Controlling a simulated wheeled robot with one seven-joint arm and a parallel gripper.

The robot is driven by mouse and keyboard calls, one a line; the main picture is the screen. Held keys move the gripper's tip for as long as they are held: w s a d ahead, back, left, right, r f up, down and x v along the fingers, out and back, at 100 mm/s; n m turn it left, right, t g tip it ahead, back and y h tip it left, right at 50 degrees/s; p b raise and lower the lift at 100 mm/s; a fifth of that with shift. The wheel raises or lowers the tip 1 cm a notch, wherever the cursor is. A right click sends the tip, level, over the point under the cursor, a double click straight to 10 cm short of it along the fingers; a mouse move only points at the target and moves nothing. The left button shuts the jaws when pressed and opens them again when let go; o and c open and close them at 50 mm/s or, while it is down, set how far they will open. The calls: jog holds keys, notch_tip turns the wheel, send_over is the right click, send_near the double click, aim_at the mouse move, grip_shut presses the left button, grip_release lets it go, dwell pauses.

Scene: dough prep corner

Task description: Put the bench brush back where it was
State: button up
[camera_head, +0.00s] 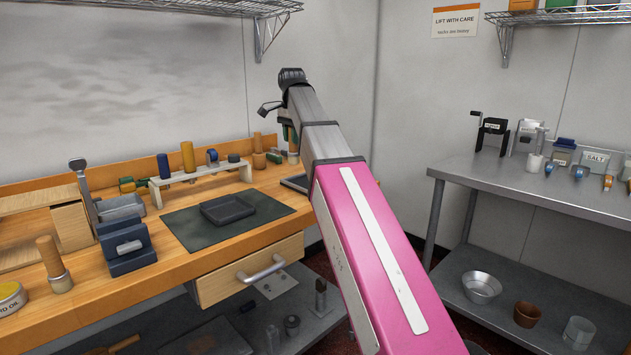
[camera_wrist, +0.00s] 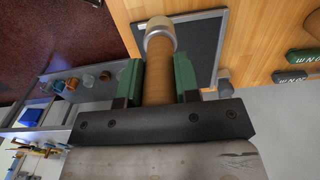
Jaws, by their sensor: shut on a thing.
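My gripper (camera_wrist: 158,82) is shut on a round wooden handle with a pale metal collar, which I take to be the bench brush (camera_wrist: 157,38). The handle lies between the two green fingers in the wrist view. Its bristles cannot be made out. In the head view my gripper (camera_head: 289,134) is over the right end of the wooden bench (camera_head: 170,267), and my arm hides most of it and the brush. A dark, grey-rimmed tray (camera_wrist: 209,18) lies beyond the brush in the wrist view; its edge (camera_head: 293,183) shows beside my arm in the head view.
A dark mat (camera_head: 180,225) with a black pan (camera_head: 228,209) lies on the bench. A blue block (camera_head: 127,247) and another wooden-handled tool (camera_head: 53,262) stand left. A steel table (camera_head: 465,170) stands right.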

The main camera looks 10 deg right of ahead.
jog(key=shift+w+d+f, duration=1.25)
jog(key=shift+d+f, duration=0.35)
jog(key=shift+f, duration=0.25)
jog(key=shift+w+d+f, duration=1.25)
jog(key=shift+d+f, duration=0.35)
jog(key=shift+f, duration=0.2)
jog(key=shift+w+d+f, duration=1.25)
jog(key=shift+d+f, duration=0.35)
jog(key=shift+f, duration=0.25)
jog(key=shift+f, duration=0.1)
jog(key=o, duration=1)
notch_tip(320, 180, up, 12)
